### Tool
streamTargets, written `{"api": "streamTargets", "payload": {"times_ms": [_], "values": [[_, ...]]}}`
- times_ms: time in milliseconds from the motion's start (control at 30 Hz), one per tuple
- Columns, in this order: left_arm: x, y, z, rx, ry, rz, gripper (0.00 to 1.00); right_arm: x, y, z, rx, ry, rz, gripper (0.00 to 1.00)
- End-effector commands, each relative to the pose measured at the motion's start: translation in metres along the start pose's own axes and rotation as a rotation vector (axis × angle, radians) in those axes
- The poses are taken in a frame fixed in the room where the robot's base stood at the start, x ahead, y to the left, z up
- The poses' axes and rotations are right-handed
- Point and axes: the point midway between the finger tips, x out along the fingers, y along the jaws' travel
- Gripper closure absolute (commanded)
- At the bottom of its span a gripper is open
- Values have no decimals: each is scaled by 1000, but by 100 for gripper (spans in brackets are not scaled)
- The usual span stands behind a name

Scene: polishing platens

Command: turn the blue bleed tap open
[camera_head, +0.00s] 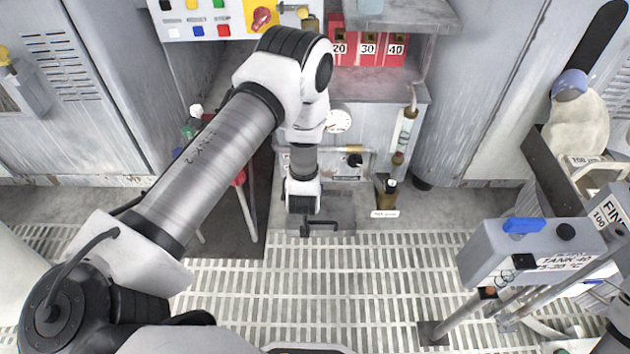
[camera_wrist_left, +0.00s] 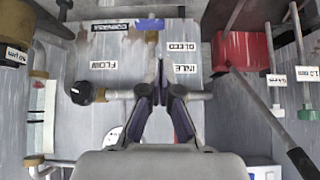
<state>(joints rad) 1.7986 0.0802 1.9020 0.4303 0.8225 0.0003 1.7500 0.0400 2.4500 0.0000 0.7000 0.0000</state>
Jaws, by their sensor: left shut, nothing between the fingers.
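A small blue handle (camera_wrist_left: 150,24), probably the bleed tap, sits at the top of the grey panel (camera_wrist_left: 205,100) in the left wrist view, beside a tan fitting and near the BLEED label (camera_wrist_left: 190,54). Its exact angle is too small to tell. My left gripper (camera_wrist_left: 160,64) is shut and empty in front of the panel. Its fingertips appear below the blue handle in the picture, with a gap between them. In the head view my left wrist hides the fingers and much of the panel. My right gripper is out of view.
A black knob (camera_wrist_left: 78,92) and horizontal pipe lie near the fingers. A red box (camera_wrist_left: 246,52) and dark lever (camera_wrist_left: 270,125) stand at right.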

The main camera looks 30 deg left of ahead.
Motion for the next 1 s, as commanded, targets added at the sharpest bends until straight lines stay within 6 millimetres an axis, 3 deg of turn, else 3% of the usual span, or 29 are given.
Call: {"api": "streamTargets", "payload": {"times_ms": [33, 133, 267, 700, 1000], "values": [[4, 2, -19, -28, 38, -5, 100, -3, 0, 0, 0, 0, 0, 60], [11, 4, -32, -54, 69, -11, 100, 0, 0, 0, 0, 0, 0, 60], [26, 3, -31, -55, 68, -12, 100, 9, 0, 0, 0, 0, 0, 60], [120, 2, -28, -51, 64, -11, 100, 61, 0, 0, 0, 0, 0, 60], [138, 4, -10, -50, 64, -11, 100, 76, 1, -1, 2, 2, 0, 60]]}}
